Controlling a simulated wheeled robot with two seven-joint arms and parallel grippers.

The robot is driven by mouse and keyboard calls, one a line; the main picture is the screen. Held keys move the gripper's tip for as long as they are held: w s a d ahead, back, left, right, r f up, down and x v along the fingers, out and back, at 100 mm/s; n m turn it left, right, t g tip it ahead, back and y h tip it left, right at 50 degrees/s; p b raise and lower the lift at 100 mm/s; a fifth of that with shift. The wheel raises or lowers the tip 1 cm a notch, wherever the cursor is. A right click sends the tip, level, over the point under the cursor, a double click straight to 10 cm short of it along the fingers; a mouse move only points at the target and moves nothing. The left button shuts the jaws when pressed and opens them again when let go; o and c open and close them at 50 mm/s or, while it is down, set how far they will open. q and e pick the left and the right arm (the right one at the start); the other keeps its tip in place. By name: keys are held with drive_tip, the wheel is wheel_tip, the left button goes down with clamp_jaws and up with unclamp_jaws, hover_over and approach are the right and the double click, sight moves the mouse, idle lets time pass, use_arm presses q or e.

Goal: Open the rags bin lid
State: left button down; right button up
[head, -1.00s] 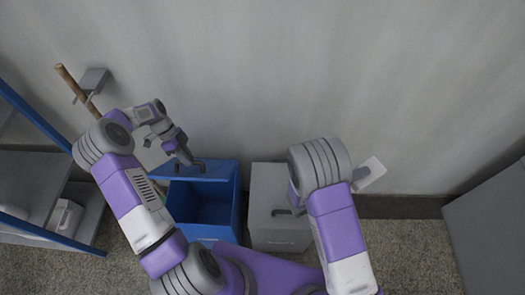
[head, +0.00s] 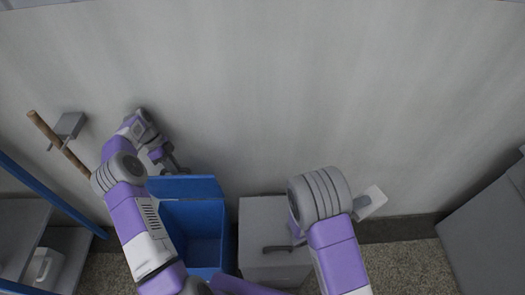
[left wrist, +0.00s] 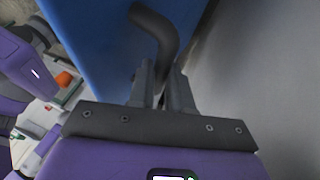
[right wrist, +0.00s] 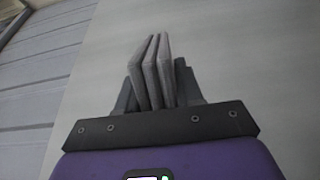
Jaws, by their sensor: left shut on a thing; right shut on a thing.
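My left gripper (head: 172,164) is at the lid's upper edge. In the left wrist view, my left gripper (left wrist: 160,85) is shut on a dark curved handle (left wrist: 158,30) against the blue lid (left wrist: 95,35). My right gripper (right wrist: 155,90) is shut on a few thin grey flat pieces (right wrist: 152,62), which stand up between its fingers. In the head view, my right gripper is hidden behind its arm.
A grey bin (head: 258,210) with a dark handle stands right of the blue bin. A blue-framed shelf (head: 40,190) and a wooden pole (head: 58,143) by a grey wall bracket (head: 70,125) are at left. A grey cabinet (head: 490,240) stands at right. The wall is close behind.

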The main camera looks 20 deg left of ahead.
use_arm(q)
drive_tip(key=shift+s+f, duration=0.15)
drive_tip(key=shift+f, duration=0.4)
drive_tip(key=c, duration=1.4)
unclamp_jaws()
drive_tip(key=o, duration=0.3)
drive_tip(key=shift+w+a+f, duration=0.1)
drive_tip(key=shift+w+a, duration=0.05)
drive_tip(key=shift+w, duration=0.05)
use_arm(e)
drive_tip(key=shift+w+a+f, duration=0.1)
drive_tip(key=shift+w+a, duration=0.05)
drive_tip(key=shift+a, duration=0.05)
use_arm(q)
drive_tip(key=shift+o, duration=0.2)
drive_tip(key=shift+r, duration=0.25)
use_arm(e)
drive_tip(key=shift+d, duration=0.1)
use_arm(q)
drive_tip(key=shift+r, duration=0.35)
wheel_tip(320, 180, up, 9)
drive_tip(key=p, duration=0.2)
drive_tip(key=shift+r, duration=0.15)
use_arm(e)
drive_tip(key=shift+r, duration=0.9)
drive_tip(key=shift+r, duration=0.1)
